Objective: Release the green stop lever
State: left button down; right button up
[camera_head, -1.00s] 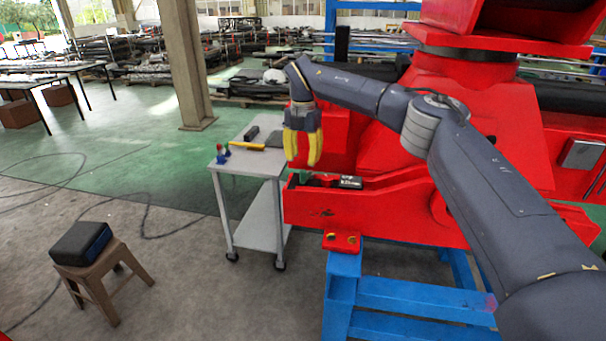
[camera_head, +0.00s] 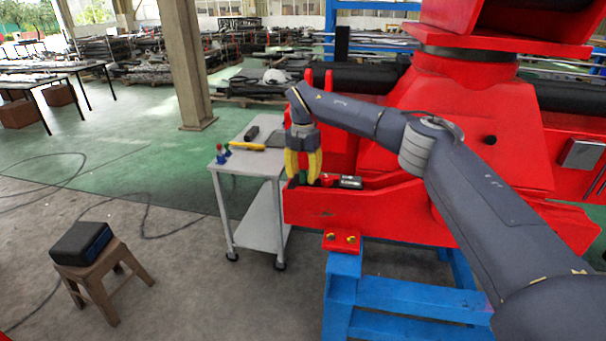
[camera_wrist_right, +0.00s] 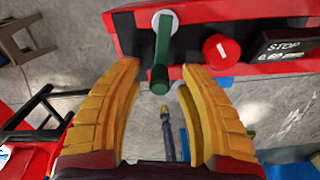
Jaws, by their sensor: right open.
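The green stop lever (camera_wrist_right: 162,55) shows in the right wrist view, fixed by a white hub to the red housing. It points from the hub toward my gripper. My right gripper (camera_wrist_right: 158,82) is open, with its yellow fingers on either side of the lever's free end and a gap on both sides. In the head view my right gripper (camera_head: 303,182) hangs at the left end of the red crane beam (camera_head: 380,210). The lever is mostly hidden there by the fingers. My left gripper is in neither view.
A grey cart (camera_head: 238,165) with tools stands left of the beam. A blue stand (camera_head: 342,285) is below. A stool (camera_head: 95,270) with a black box stands at the lower left.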

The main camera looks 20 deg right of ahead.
grip_shut()
jog(key=shift+s+d+n, duration=0.2)
jog(key=shift+d+n, duration=0.1)
jog(key=shift+n, duration=0.4)
jog(key=shift+s+d+n, duration=0.15)
jog(key=shift+d+n, duration=0.1)
jog(key=shift+n, duration=0.45)
jog(key=shift+o, duration=0.5)
grip_release()
notch_tip(320, 180, up, 12)
